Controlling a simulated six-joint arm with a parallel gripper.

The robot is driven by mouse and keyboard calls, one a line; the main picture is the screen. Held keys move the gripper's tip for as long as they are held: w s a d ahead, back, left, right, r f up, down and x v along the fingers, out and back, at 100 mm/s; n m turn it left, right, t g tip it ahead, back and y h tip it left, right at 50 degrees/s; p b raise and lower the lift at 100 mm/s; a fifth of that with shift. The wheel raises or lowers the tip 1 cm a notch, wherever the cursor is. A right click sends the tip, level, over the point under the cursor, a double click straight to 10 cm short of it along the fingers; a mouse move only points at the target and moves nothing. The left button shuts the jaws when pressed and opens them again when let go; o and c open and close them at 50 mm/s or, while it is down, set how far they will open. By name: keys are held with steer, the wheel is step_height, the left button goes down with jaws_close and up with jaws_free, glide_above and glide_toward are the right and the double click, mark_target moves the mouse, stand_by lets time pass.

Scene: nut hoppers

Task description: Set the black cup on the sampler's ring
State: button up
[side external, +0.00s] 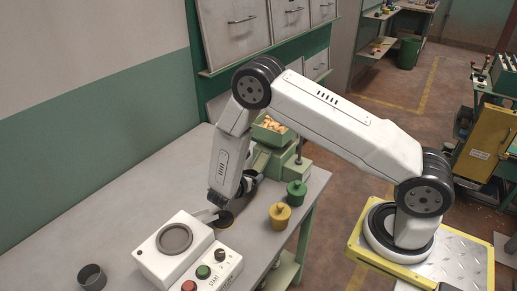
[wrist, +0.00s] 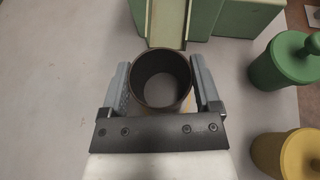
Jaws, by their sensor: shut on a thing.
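The black cup (wrist: 162,78) is between the two fingers of my gripper (wrist: 163,90) in the wrist view. It looks empty and I look down into its open mouth. The fingers are shut on its sides. A strip of yellow shows just below the cup, perhaps part of the ring.
A white box with a grey round plate (side external: 174,239) and a button box (side external: 215,270) stand left of my gripper. A second dark cup (side external: 92,277) is farther left. Yellow (side external: 280,216) and green (side external: 296,194) lidded pots stand to the right. The table's back left is clear.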

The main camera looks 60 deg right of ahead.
steer(key=shift+f, duration=1.15)
steer(key=shift+f, duration=0.1)
steer(key=o, duration=1.2)
steer(key=shift+c, duration=0.2)
steer(key=shift+a+r, duration=0.2)
steer(key=v, duration=1.1)
steer(key=shift+a+r, duration=0.2)
steer(key=shift+a, duration=0.1)
steer(key=shift+s+d, duration=0.1)
steer(key=shift+s, duration=0.1)
